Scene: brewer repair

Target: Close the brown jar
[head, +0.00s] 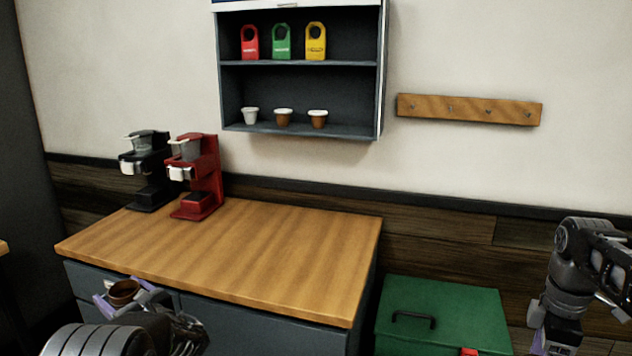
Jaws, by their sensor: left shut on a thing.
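A small brown jar (122,292) with a dark, open-looking top is in my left gripper (125,296) at the lower left, in front of the counter's front edge. The gripper's pale fingers are shut around it, and no lid shows on it. My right gripper (553,342) is at the lower right edge, right of the green box, and is partly cut off. I cannot tell how its fingers stand. Two brown cups with pale tops, the left one (284,117) and the right one (318,119), stand on the lower shelf beside a white cup (250,115).
A black brewer (150,170) and a red brewer (207,175) stand at the back left of the wooden counter (270,250), which is otherwise clear. A green box (455,310) is right of it. Red, green and yellow tags (316,42) stand on the upper shelf.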

